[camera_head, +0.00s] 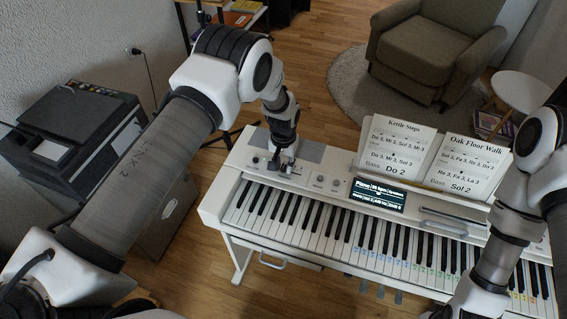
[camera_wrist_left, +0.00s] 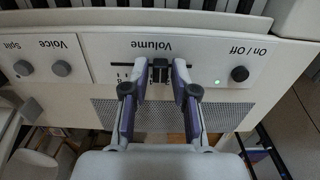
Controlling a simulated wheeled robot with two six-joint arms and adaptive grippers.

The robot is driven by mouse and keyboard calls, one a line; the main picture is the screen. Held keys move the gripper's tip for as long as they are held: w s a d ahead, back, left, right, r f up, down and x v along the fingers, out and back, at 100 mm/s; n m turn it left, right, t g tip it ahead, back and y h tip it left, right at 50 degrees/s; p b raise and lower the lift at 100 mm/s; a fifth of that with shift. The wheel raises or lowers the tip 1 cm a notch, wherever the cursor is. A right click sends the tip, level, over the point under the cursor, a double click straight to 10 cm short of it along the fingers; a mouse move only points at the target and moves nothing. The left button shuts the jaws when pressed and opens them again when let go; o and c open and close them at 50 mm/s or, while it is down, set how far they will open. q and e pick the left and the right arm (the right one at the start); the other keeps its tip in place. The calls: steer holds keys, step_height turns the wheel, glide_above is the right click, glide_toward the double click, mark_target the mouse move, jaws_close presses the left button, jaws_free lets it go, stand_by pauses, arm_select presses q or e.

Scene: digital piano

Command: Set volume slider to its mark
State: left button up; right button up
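The digital piano (camera_head: 228,196) stands on the wood floor, with its control panel at the left end. In the left wrist view the volume slider (camera_wrist_left: 160,69) is a small dark knob in a slot under the upside-down word "Volume", with scale marks at its left. My left gripper (camera_head: 284,162) is over this panel, pointing down. In the left wrist view its fingertips (camera_wrist_left: 160,77) stand on either side of the knob, with a narrow gap seeming to show. The target mark cannot be made out.
The on/off button (camera_wrist_left: 239,73) with a green light is right of the slider in the left wrist view; the voice knob (camera_wrist_left: 61,68) is at left. A speaker grille (camera_wrist_left: 100,110) adjoins the panel. A lit display (camera_head: 378,195) and song sheets (camera_head: 395,150) are further right.

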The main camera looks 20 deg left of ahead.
arm_select(q)
jaws_close()
steer(key=shift+w+a+b, duration=0.15)
steer(key=shift+a+b, duration=0.35)
steer(key=shift+a, duration=1.2)
steer(key=shift+d, duration=0.1)
steer(key=shift+o, duration=1.9)
jaws_free()
steer(key=shift+o, duration=1.1)
steer(key=shift+f, duration=0.1)
steer(key=shift+w+a+f, duration=0.1)
steer(key=shift+w+a, duration=0.05)
steer(key=shift+a, duration=0.15)
steer(key=shift+d+r, duration=0.15)
steer(key=shift+r, duration=0.3)
step_height(320, 180, up, 11)
